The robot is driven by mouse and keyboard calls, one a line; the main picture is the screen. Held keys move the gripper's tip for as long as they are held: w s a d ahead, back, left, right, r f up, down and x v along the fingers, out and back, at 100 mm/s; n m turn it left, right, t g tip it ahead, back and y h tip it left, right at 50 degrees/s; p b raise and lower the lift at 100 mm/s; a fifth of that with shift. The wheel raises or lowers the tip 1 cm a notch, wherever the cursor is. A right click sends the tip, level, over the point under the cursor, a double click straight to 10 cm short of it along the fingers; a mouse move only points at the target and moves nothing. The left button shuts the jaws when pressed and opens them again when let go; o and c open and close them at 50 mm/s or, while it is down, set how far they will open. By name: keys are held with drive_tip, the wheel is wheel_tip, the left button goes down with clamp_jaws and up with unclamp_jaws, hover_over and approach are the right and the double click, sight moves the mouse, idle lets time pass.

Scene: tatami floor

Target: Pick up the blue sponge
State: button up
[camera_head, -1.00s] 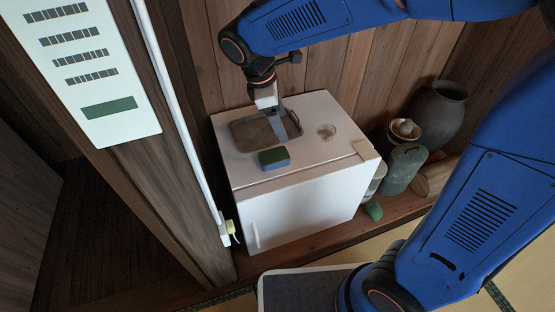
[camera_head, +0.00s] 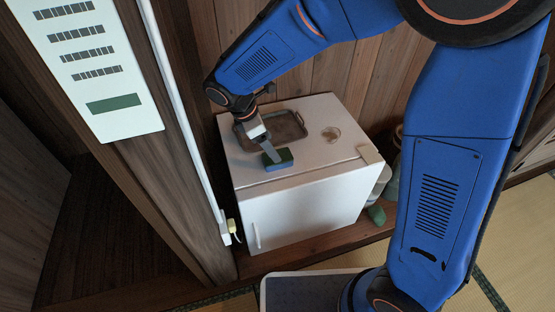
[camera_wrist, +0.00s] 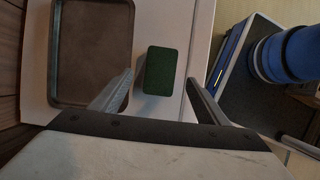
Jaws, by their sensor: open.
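The blue sponge (camera_head: 281,165) has a dark green top and lies on top of a small white fridge (camera_head: 314,158), near its front edge. In the wrist view the sponge's green face (camera_wrist: 160,71) shows a little ahead of my fingertips and between their lines. My gripper (camera_head: 271,154) is at the sponge in the head view, its fingers overlapping the sponge's back left part. In the wrist view my gripper (camera_wrist: 160,84) is open, one finger on each side of the sponge with gaps visible. Contact cannot be told.
A brown metal tray (camera_head: 300,119) lies behind the sponge on the fridge top; it also shows at left in the wrist view (camera_wrist: 133,40). A wooden wall rises behind.

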drive_tip(key=shift+x, duration=2.7)
drive_tip(key=shift+s+f, duration=0.1)
drive_tip(key=shift+f, duration=0.2)
drive_tip(key=c, duration=1.1)
